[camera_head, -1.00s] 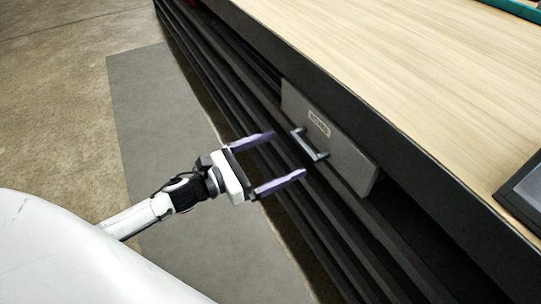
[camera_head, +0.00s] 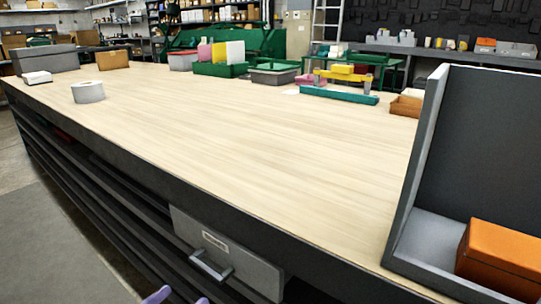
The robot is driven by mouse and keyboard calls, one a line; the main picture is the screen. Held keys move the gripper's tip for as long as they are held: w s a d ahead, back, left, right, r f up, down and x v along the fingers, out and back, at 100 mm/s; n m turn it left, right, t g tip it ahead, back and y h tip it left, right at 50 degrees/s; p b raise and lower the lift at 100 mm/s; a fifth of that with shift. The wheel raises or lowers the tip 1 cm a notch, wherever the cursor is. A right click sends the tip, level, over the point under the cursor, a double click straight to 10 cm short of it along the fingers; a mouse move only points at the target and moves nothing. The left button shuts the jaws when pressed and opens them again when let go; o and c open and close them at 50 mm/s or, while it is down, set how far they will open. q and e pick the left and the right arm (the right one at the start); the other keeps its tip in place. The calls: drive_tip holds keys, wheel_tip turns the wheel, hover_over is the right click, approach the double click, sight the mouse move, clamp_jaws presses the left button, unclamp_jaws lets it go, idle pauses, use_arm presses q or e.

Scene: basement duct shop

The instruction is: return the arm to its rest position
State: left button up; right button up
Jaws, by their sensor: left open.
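Only the two purple fingertips of my left gripper (camera_head: 180,298) show, at the bottom edge of the head view. They are spread apart with nothing visible between them; the rest of that arm is out of view. They are below the grey drawer front (camera_head: 252,268) and its bar handle (camera_head: 210,266), and look apart from the handle. The drawer front has a small label and sits under the bench top. I cannot tell how far the drawer is pulled out. My right gripper is not in view.
The long wooden bench top (camera_head: 250,140) is mostly clear. A tape roll (camera_head: 88,92) stands at left. A green tray (camera_head: 220,70) and other containers stand at the back. A grey open-fronted holder (camera_head: 412,170) with an orange box (camera_head: 500,258) is at right.

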use_arm(q)
drive_tip(key=s+d+f+n+g+y, duration=0.1)
drive_tip(key=s+d+f+n+g, duration=0.15)
drive_tip(key=s+n, duration=0.65)
drive_tip(key=s+d+f+n+g+y, duration=0.2)
drive_tip(key=s+d+f+n, duration=0.15)
drive_tip(key=n, duration=1.15)
drive_tip(key=s+d+f+n+g+y, duration=0.15)
drive_tip(key=s+d+f+n, duration=0.35)
drive_tip(key=n, duration=0.7)
drive_tip(key=s+a+r+m+g+y+p, duration=0.1)
drive_tip(key=a+r+p, duration=0.3)
drive_tip(key=r+p, duration=0.7)
drive_tip(key=p, duration=0.7)
drive_tip(key=shift+s+r, duration=0.15)
drive_tip(key=shift+s, duration=0.05)
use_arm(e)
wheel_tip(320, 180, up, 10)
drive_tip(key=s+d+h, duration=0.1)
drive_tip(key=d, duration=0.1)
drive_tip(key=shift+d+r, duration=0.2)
